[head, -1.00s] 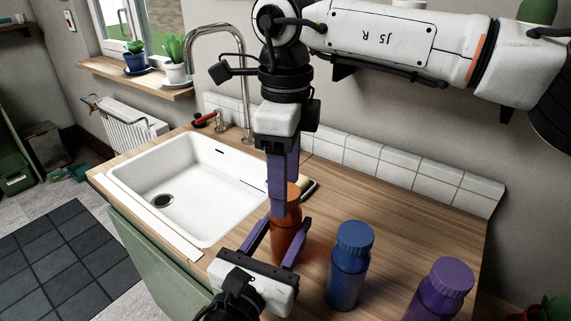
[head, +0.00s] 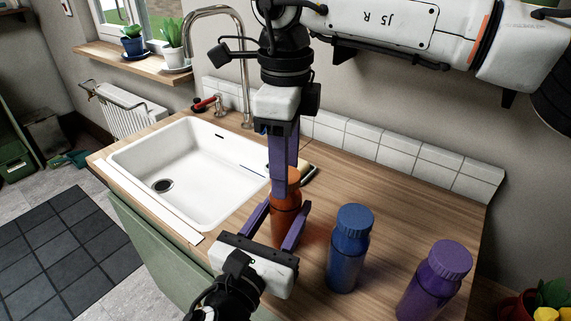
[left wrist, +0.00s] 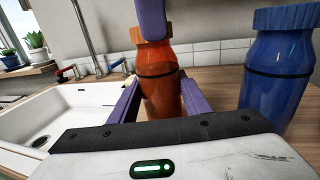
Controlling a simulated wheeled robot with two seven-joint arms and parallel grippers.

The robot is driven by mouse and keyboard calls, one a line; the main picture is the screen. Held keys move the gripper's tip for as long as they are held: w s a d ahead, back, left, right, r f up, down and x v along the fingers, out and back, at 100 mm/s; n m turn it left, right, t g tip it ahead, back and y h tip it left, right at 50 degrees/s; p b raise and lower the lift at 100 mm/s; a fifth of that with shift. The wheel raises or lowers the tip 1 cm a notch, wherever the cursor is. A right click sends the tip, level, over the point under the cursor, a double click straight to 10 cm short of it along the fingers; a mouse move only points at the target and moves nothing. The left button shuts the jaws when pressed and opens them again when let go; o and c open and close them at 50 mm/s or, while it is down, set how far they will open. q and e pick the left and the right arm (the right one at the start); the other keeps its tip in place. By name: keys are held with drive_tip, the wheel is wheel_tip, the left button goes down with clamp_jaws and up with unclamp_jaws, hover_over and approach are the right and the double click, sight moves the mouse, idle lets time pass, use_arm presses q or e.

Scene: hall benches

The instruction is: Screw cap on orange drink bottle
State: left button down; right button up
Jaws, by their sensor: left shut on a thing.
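The orange bottle (head: 286,222) stands upright on the wooden counter beside the sink; it also shows in the left wrist view (left wrist: 162,98), with a dark band around it. Its orange cap (head: 293,175) sits at the top, partly hidden by a purple finger. My left gripper (head: 274,222) is low at the front, shut on the bottle's body with a finger on each side. My right gripper (head: 285,180) points straight down from above at the cap. Its fingers line up one behind the other, so I cannot tell whether they pinch the cap.
A blue bottle (head: 348,255) stands close to the right of the orange one. A purple bottle (head: 434,285) stands further right. The white sink (head: 215,155) with its tap (head: 244,70) is at the left. The counter behind the bottles is mostly clear.

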drive_tip(key=shift+o, duration=1.3)
wheel_tip(320, 180, up, 12)
use_arm(q)
drive_tip(key=c, duration=0.9)
unclamp_jaws()
drive_tip(key=v, duration=1)
drive_tip(key=shift+s+b, duration=0.15)
drive_tip(key=shift+b, duration=0.15)
use_arm(e)
drive_tip(key=shift+f, duration=0.3)
